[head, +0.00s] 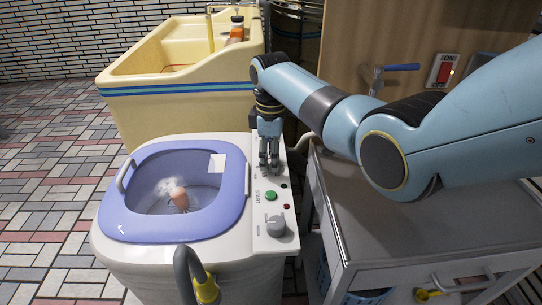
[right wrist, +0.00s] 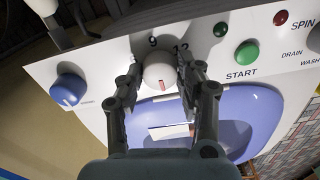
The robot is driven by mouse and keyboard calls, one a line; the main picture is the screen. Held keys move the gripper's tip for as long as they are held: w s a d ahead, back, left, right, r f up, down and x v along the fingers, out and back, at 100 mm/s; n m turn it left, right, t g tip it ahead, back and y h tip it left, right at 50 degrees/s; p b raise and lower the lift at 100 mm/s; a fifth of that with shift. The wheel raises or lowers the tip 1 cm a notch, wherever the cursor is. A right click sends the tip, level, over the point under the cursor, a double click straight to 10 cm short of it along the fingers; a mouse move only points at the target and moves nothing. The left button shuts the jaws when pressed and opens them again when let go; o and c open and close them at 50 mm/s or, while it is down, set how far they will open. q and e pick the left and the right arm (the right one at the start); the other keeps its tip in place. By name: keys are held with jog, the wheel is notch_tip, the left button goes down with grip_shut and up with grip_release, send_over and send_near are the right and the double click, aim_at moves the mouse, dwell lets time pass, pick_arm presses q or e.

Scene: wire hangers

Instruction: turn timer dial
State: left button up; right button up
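The white timer dial (right wrist: 160,75) sits on the washing machine's white control panel, with the numbers 9 and 12 printed beside it and a reddish mark on its face. My right gripper (right wrist: 161,72) reaches down to the panel, with one finger on each side of the dial. The fingers are very close to its sides; whether they press on it I cannot tell. In the head view my right gripper (head: 269,165) is at the far part of the panel (head: 262,241) and hides the dial. My left gripper is not in view.
A green START button (head: 271,196), a red light (head: 286,207) and a grey knob (head: 277,227) are nearer on the panel. A blue knob (right wrist: 69,89) is on the dial's other side. A grey cart (head: 400,220) stands right; a yellow sink (head: 180,75) is behind.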

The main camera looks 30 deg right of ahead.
jog(key=c, duration=0.5)
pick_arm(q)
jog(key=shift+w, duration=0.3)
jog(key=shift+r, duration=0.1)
